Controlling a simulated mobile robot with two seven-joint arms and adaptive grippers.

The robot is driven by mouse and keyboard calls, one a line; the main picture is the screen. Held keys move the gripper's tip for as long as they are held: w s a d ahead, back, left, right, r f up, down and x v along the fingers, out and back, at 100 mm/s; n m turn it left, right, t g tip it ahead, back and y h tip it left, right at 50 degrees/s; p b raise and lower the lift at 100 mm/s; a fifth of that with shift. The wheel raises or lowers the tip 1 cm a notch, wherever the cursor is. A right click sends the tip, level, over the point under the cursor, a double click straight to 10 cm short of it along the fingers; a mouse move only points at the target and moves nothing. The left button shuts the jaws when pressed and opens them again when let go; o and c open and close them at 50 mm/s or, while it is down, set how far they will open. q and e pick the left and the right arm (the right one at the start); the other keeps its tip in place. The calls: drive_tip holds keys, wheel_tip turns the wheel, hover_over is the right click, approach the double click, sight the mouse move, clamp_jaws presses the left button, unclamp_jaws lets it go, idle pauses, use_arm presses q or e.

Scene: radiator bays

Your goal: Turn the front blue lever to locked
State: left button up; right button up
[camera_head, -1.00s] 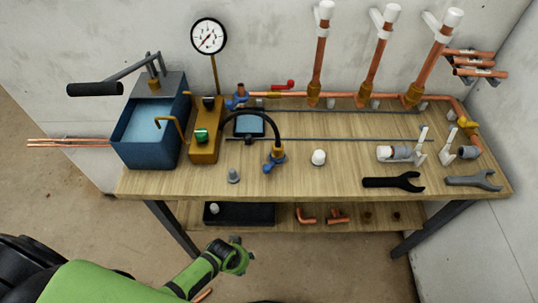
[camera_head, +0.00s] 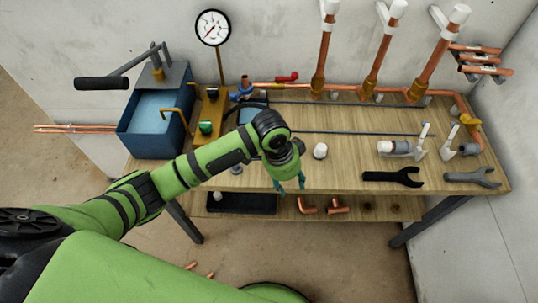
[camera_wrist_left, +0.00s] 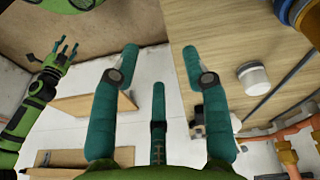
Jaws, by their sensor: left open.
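My left gripper (camera_head: 289,184) reaches over the front edge of the workbench (camera_head: 345,150), fingers pointing down. In the left wrist view its teal fingers (camera_wrist_left: 160,75) are spread and empty. The front blue lever is hidden behind my left wrist in the head view. A blue part with brass beside it, probably this lever's valve (camera_wrist_left: 284,12), is cut off at the wrist view's top right, apart from the fingers. Its lever position cannot be told. A second blue valve (camera_head: 241,92) stands further back. My right gripper (camera_wrist_left: 58,52) shows small in the wrist view, fingers apart.
A white cap (camera_head: 320,151) stands just right of my left gripper. A blue tank with pump handle (camera_head: 150,140) and a brass block (camera_head: 207,115) stand left. Wrenches (camera_head: 393,177) lie right. A red lever (camera_head: 287,78) and copper pipes run along the back.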

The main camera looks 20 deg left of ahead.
use_arm(q)
drive_tip(key=w+a+r, duration=0.2)
drive_tip(key=w+a+r+y, duration=0.1)
drive_tip(key=w+a, duration=0.1)
drive_tip(key=w+a+r+m+y, duration=0.1)
drive_tip(key=w+a+r, duration=0.1)
drive_tip(key=a, duration=0.1)
drive_tip(key=shift+r+g, duration=0.35)
drive_tip(key=shift+g, duration=0.05)
drive_tip(key=shift+a+r+y, duration=0.25)
drive_tip(key=shift+y, duration=0.05)
drive_tip(key=shift+f+p, duration=0.3)
drive_tip(key=shift+f, duration=0.2)
drive_tip(key=shift+f+p, duration=0.6)
drive_tip(key=shift+f, duration=2.35)
drive_tip(key=shift+c, duration=0.4)
clamp_jaws()
